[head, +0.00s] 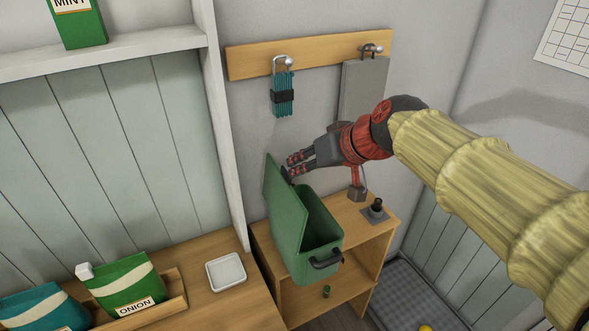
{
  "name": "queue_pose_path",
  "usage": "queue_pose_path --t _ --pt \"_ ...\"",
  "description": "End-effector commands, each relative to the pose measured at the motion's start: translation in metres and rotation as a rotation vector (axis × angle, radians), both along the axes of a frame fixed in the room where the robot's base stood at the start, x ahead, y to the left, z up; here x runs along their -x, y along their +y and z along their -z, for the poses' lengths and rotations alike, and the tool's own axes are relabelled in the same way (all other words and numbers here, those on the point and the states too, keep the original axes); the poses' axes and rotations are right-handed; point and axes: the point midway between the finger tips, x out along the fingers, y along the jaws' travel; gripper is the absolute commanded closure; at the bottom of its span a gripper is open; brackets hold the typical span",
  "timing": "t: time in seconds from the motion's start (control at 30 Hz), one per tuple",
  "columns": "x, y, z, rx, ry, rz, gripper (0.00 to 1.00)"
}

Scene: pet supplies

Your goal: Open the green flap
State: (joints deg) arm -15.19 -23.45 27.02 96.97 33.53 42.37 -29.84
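The green flap (284,215) is the lid of a green box (322,262). It stands raised along the left side of the box, tilted steeply, and the box's dark inside shows to its right. A dark handle (327,261) is on the box's front. My gripper (289,166) reaches in from the right, with its fingers beside the upper edge of the flap on the opening side. The fingertips look close to the flap; I cannot tell whether they touch it. The gap between the fingers is too small to judge.
The box stands on a wooden shelf unit (381,238) with a small dark fixture (376,210). Teal straps (283,95) and a grey panel (363,88) hang behind my gripper. A white dish (226,271) and an onion packet (128,287) are at the lower left.

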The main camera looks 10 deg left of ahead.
Motion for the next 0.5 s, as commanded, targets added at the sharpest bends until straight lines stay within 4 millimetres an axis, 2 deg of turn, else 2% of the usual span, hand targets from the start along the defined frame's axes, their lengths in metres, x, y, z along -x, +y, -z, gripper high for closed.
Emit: queue_pose_path --t 0.2,0.5 --pt "0.017 -0.019 -0.024 0.000 -0.001 0.001 0.76" --pt "0.024 -0.025 -0.032 0.001 0.001 0.000 0.76"
